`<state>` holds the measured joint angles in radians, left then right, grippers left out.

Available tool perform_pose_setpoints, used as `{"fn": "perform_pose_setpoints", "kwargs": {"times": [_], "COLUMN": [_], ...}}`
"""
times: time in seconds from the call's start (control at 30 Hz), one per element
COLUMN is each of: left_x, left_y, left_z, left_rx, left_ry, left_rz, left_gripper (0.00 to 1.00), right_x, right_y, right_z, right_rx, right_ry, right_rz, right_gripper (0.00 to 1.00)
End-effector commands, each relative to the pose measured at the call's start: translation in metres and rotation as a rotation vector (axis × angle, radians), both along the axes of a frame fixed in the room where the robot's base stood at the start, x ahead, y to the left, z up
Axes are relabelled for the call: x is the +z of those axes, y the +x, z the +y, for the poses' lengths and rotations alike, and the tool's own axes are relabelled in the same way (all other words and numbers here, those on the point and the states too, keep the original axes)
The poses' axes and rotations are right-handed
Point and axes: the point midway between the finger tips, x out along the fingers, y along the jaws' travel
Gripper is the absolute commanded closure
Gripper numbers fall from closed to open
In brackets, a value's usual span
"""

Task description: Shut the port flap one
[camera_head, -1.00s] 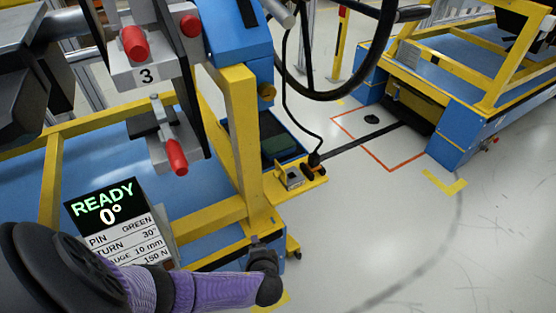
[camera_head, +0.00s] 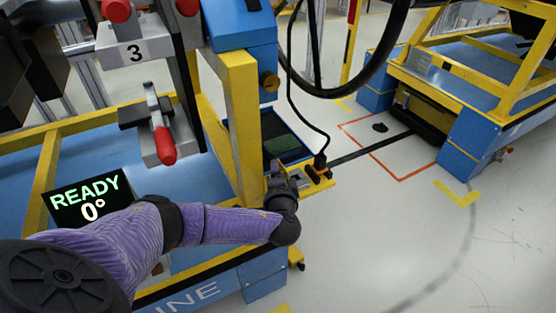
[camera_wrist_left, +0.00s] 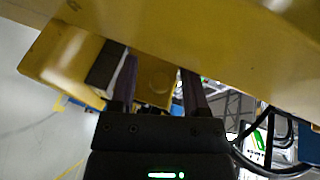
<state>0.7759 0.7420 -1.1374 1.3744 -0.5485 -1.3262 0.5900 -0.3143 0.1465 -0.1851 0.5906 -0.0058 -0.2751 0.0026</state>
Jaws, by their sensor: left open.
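In the head view a yellow plate (camera_head: 322,184) juts out at the foot of the yellow post. A small grey metal port housing stood on it in the earlier view and is now mostly hidden behind my left gripper (camera_head: 281,174). I cannot make out the flap itself or its angle. In the left wrist view my left gripper (camera_wrist_left: 157,85) is open, its two dark fingers apart with yellow surface between them. A small dark and pale block (camera_wrist_left: 106,66) is beside the left finger; I cannot tell whether they touch. My right gripper is not in view.
A black plug (camera_head: 319,162) with a cable stands on the plate beside my gripper. The yellow post (camera_head: 240,130) rises just left of it. Red-handled clamps (camera_head: 163,145) and a READY 0° display (camera_head: 88,203) are at left. The floor (camera_head: 400,240) to the right is clear.

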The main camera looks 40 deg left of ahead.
Motion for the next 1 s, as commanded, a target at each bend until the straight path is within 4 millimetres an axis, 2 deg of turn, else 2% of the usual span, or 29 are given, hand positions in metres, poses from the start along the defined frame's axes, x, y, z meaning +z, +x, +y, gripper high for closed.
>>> {"fn": "perform_pose_setpoints", "kwargs": {"times": [0.07, 0.3, 0.33, 0.37, 0.73, 1.0], "left_x": [0.001, 0.0, 0.0, 0.0, 0.002, 0.008], "left_y": [0.0, 0.0, 0.0, 0.0, 0.0, 0.006], "left_z": [0.0, 0.0, 0.0, 0.0, -0.001, -0.004], "left_rx": [0.0, 0.0, 0.0, 0.0, 0.001, 0.002], "left_ry": [0.0, 0.0, 0.0, 0.0, 0.007, 0.059], "left_rz": [0.0, 0.0, 0.0, 0.0, 0.018, 0.148], "left_gripper": [0.41, 0.92, 0.98, 1.0, 1.0, 1.0], "right_x": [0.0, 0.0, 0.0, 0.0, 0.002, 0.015], "right_y": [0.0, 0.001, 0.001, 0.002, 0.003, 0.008], "right_z": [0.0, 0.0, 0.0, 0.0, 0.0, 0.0], "right_rx": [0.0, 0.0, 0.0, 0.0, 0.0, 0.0], "right_ry": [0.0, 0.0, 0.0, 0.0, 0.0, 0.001], "right_rz": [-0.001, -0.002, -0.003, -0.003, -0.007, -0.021], "right_gripper": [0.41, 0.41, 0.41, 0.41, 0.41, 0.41]}}
